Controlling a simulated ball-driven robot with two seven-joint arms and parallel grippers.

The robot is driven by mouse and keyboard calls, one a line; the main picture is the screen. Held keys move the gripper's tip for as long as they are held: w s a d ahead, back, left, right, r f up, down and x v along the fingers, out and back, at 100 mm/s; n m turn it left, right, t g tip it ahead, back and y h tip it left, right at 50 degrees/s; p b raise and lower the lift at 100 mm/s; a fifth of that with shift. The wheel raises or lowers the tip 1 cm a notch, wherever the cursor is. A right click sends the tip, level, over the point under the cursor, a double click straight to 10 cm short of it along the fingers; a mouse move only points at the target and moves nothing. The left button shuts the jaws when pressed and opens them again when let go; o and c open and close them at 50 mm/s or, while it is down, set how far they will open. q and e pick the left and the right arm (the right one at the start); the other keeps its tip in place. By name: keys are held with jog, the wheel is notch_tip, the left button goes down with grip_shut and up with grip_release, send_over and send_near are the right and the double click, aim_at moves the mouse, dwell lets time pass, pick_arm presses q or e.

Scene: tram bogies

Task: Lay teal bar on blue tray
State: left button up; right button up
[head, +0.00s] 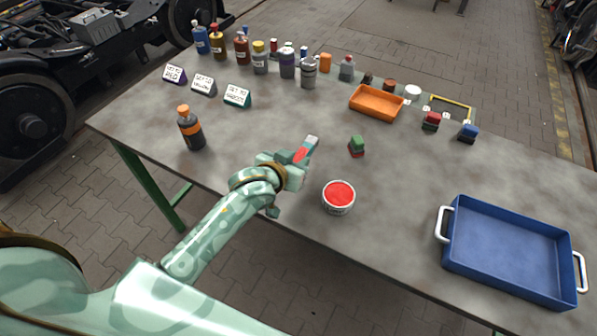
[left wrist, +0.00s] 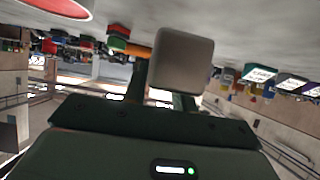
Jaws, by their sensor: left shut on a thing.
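My left gripper (head: 296,166) is shut on a short bar (head: 312,141) above the near-middle of the table. The bar's far end looks pale grey with a teal side, and a red patch shows close to the jaws. In the left wrist view, a plain grey end face of the held bar (left wrist: 182,62) stands between the fingers; its teal is not visible there. The blue tray (head: 452,262) lies at the table's right front, well apart from the gripper. It is empty and has white handles. My right gripper is not in view.
An open tin of red paint (head: 339,197) stands just right of my left gripper. A dark bottle with an orange cap (head: 190,128) stands left. An orange tray (head: 377,102) and several bottles line the back. Table between tin and tray is clear.

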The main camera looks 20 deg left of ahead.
aim_at(296, 160)
pick_arm(q)
jog(key=shift+w+a+f+b, duration=0.2)
jog(key=shift+w+f, duration=0.25)
jog(key=shift+f, duration=0.15)
jog(key=shift+w+a+f+b, duration=0.15)
jog(key=shift+w+f, duration=0.3)
jog(key=shift+f, duration=0.1)
jog(key=f, duration=0.1)
jog(key=f+b, duration=0.2)
jog(key=shift+w+a+f, duration=0.1)
jog(key=shift+w+f, duration=0.15)
jog(key=shift+f, duration=0.15)
jog(key=shift+r, duration=0.1)
jog(key=o, duration=0.8)
jog(key=shift+o, duration=1.3)
